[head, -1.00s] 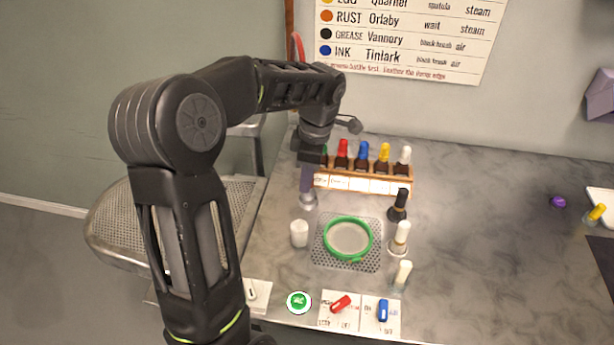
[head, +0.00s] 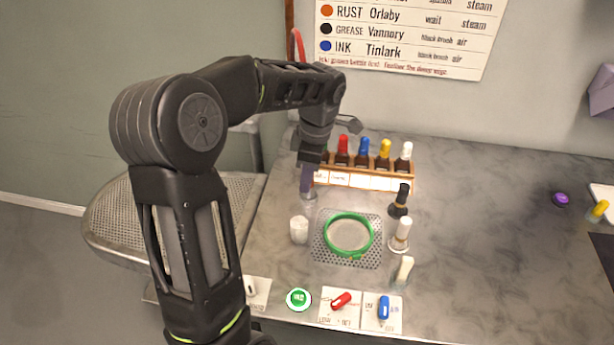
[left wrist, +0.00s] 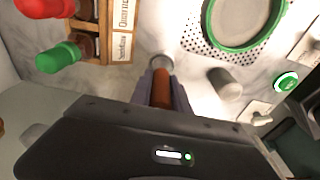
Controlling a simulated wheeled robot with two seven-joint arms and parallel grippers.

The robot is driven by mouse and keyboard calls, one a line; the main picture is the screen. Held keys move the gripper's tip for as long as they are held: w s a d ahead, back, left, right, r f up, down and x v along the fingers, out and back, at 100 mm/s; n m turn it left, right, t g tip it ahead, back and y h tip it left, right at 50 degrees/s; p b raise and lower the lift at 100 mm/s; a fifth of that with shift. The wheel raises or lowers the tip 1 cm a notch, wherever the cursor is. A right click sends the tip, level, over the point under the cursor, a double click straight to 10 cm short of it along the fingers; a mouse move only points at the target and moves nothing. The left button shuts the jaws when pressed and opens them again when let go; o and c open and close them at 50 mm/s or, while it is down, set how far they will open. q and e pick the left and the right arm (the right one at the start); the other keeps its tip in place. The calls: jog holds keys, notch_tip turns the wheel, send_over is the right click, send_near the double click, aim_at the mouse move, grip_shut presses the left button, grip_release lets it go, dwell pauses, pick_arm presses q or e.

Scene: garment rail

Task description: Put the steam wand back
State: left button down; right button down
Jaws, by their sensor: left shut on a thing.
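My left gripper (head: 306,182) reaches down to the counter, left of the bottle rack. In the left wrist view its purple-grey fingers (left wrist: 161,90) are shut on an orange-brown handle (left wrist: 161,88), which I take for the steam wand. A round metal piece (left wrist: 161,62) shows at the handle's far end, and as a small metal holder (head: 308,198) below the fingers in the head view. I cannot tell whether the wand sits inside it or just above it. The fingers hide most of the wand. My right gripper is not in view.
A rack (head: 365,181) of capped bottles stands behind. A green ring (head: 349,235) lies on a perforated plate. A green button (head: 298,299), red switch (head: 342,300) and blue switch (head: 383,308) line the front. The counter's right is mostly clear.

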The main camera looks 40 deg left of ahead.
pick_arm(q)
jog(key=shift+f, duration=0.1)
dwell(0.3)
jog(key=c, duration=0.8)
grip_release()
jog(key=shift+c, duration=0.2)
jog(key=shift+r+p, duration=2.55)
jog(key=shift+r, duration=1.25)
